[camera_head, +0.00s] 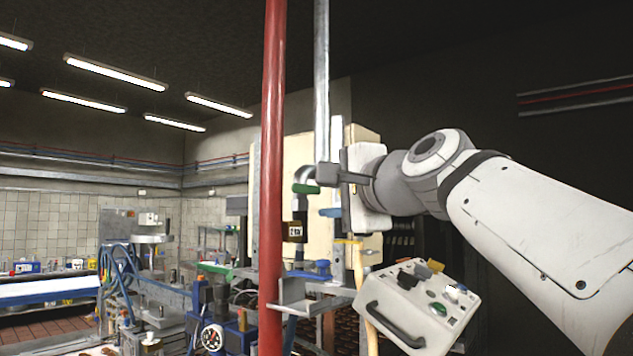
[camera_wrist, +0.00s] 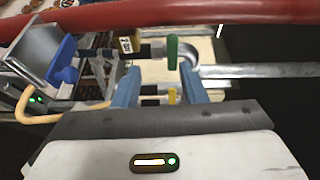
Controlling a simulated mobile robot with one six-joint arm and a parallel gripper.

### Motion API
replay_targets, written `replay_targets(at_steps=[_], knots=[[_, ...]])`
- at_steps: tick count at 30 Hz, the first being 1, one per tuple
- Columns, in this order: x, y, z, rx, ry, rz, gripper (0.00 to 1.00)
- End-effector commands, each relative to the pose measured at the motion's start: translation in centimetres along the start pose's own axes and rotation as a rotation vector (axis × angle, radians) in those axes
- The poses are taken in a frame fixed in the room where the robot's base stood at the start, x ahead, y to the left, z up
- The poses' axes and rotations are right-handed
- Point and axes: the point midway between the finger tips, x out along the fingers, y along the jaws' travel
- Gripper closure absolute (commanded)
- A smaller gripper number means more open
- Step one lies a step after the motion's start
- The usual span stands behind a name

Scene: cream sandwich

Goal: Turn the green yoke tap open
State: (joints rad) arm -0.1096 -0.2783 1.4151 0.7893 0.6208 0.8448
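The green yoke tap's handle (camera_head: 305,188) sits on a vertical metal pipe, below a grey elbow, just left of my gripper (camera_head: 322,194) in the head view. In the wrist view the green handle (camera_wrist: 172,52) stands upright in the picture, just beyond the fingertips and nearer the right finger. My gripper (camera_wrist: 160,69) is open, with two blue-tipped fingers apart and nothing clearly held between them. I cannot tell whether a finger touches the handle. A small yellow handle (camera_wrist: 172,96) shows between the fingers, apparently farther back.
A red vertical pipe (camera_head: 271,150) stands close on the left. A dark labelled block (camera_head: 295,231) sits on the pipe below the green handle. A blue handle (camera_head: 318,269) and a metal bracket (camera_head: 305,296) are lower. A white control box (camera_head: 420,308) with switches is at lower right.

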Motion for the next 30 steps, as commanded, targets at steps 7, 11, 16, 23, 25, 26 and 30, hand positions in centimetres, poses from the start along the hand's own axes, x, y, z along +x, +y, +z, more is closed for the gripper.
replay_targets(at_steps=[7, 11, 16, 23, 25, 26, 30], knots=[[2.1, -1.9, 0.0, 0.030, -0.002, -0.030, 0.62], [4.2, -1.9, -0.3, 0.029, 0.006, -0.029, 0.62], [6.4, -1.9, -0.7, 0.028, 0.012, -0.029, 0.62], [7.3, -1.8, -0.8, 0.026, 0.015, -0.031, 0.62], [7.3, -1.7, -0.8, 0.026, 0.016, -0.030, 0.62], [7.3, -1.7, -0.8, 0.026, 0.016, -0.030, 0.62], [7.3, -1.7, -0.8, 0.026, 0.016, -0.030, 0.67]])
